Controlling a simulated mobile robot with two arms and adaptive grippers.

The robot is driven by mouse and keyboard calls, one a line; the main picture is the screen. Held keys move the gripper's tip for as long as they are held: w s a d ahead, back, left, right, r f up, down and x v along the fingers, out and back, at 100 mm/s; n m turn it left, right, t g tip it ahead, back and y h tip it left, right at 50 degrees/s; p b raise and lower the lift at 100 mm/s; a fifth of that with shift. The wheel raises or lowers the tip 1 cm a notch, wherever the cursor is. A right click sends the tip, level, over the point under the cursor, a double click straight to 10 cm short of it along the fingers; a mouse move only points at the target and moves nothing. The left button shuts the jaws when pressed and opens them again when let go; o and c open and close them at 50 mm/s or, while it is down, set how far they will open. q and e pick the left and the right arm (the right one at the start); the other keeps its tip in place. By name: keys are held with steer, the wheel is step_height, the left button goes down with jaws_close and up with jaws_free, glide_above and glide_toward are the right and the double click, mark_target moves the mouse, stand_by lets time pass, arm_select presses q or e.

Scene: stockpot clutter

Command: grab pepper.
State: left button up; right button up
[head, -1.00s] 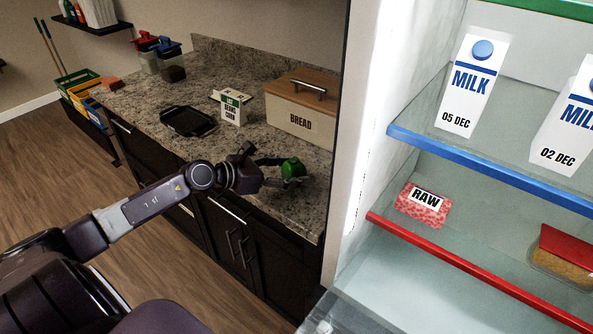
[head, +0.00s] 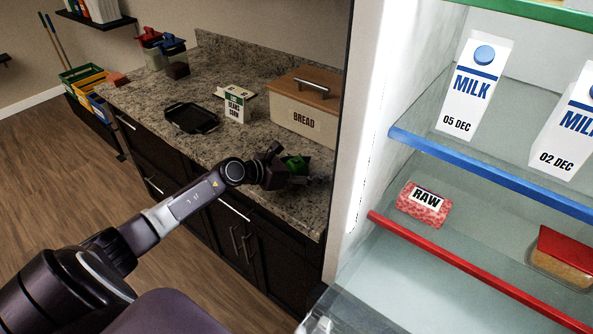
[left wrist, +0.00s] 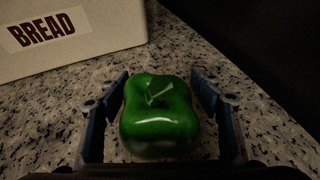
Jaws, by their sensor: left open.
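A green bell pepper (left wrist: 160,118) sits upright on the granite counter in the left wrist view, its stem on top. My left gripper (left wrist: 162,108) is open, with one finger on each side of the pepper. A narrow gap shows on the left and on the right, so the fingers look apart from it. In the head view the pepper (head: 297,163) is partly hidden behind my left gripper (head: 292,173), near the counter's front edge. My right gripper is not in view.
A bread box (head: 304,108) stands behind the pepper. A small labelled carton (head: 237,104) and a black tray (head: 190,118) are further left on the counter. The open fridge at right holds milk cartons (head: 474,84) and a raw meat pack (head: 423,205).

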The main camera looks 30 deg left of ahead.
arm_select(q)
steer(key=shift+c, duration=0.7)
steer(key=c, duration=1.5)
jaws_close()
